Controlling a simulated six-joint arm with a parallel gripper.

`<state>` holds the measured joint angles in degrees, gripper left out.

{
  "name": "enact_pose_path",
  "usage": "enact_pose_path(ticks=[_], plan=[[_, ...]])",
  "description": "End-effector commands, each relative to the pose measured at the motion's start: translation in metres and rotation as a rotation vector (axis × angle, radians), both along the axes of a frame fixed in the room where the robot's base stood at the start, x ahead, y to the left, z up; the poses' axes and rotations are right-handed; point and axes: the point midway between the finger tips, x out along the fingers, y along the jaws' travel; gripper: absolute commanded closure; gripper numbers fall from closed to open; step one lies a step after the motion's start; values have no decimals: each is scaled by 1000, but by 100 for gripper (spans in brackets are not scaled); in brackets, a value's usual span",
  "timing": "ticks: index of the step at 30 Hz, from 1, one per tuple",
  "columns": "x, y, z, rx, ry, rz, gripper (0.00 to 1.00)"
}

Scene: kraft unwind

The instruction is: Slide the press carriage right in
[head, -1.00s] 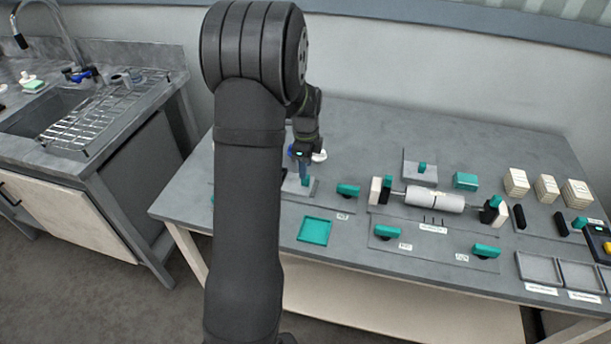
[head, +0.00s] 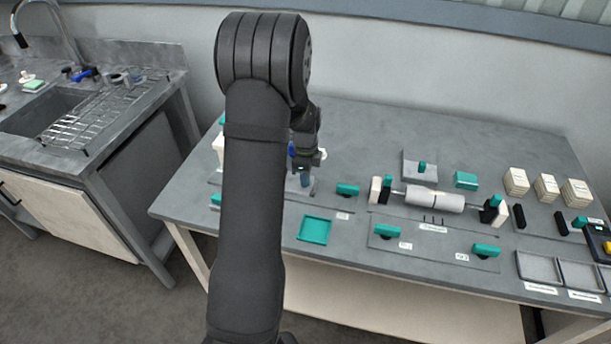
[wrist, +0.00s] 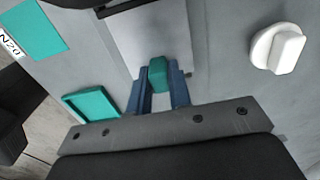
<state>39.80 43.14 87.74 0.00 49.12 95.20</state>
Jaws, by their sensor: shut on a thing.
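My gripper (wrist: 159,84) is shut on a teal upright handle (wrist: 158,70) in the wrist view, with a blue finger on each side of it. The handle stands on a light grey plate (wrist: 155,32), which looks like the press carriage. In the head view my gripper (head: 305,181) is low over the left part of the table, behind my arm. The carriage is mostly hidden there by the gripper and arm.
A white knob (wrist: 278,48) is right of the plate in the wrist view. A teal tray (head: 314,230) lies nearer the table's front edge. A teal handle (head: 347,190) and a grey roll (head: 434,201) are to the right. A sink (head: 45,108) is at far left.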

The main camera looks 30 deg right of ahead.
Motion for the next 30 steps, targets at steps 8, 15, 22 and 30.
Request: enact_pose_path(ticks=[8, 15, 22, 30], plan=[[15, 14, 0, 0, 0, 4, 100], [28, 27, 1, -1, -1, 0, 100], [28, 27, 1, -1, -1, 0, 68], [27, 27, 0, -1, -1, 0, 60]])
